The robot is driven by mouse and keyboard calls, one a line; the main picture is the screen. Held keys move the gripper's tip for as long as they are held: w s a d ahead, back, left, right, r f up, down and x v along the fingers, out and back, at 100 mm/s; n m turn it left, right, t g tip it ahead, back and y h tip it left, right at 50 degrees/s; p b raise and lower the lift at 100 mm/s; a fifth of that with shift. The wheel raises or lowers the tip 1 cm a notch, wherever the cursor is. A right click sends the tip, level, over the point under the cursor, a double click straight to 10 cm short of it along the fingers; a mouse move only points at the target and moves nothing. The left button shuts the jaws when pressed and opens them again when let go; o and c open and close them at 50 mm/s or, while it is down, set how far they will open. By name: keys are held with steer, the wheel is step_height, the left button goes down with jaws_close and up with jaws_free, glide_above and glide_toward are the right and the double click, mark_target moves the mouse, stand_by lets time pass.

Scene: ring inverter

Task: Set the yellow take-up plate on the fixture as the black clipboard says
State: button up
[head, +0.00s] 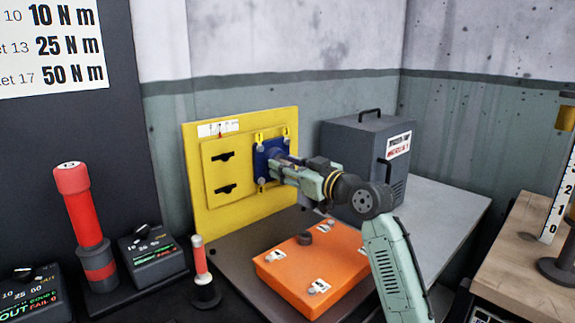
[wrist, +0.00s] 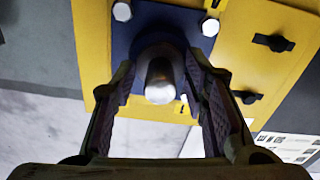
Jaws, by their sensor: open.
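A yellow plate (head: 217,158) with two black handles lies against the upright yellow fixture board (head: 190,175) in the head view. A blue plate (head: 262,160) with silver bolts is at its right side; it also shows in the wrist view (wrist: 137,17). A dark round boss with a silver rounded end (wrist: 160,82) stands out from the blue plate. My gripper (head: 277,165) is open at the blue plate, its fingers either side of the boss in the wrist view. I cannot tell whether they touch it. No black clipboard is clearly identifiable.
An orange box (head: 300,275) lies on the bench below my arm. A dark grey case (head: 350,150) stands behind my arm. Red-topped tools (head: 80,205) and small testers (head: 152,255) stand at left. A torque list (head: 50,45) hangs upper left. The grey bench (head: 435,205) is bare at right.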

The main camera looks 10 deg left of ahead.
steer(key=shift+c, duration=0.5)
jaws_close()
stand_by(0.3)
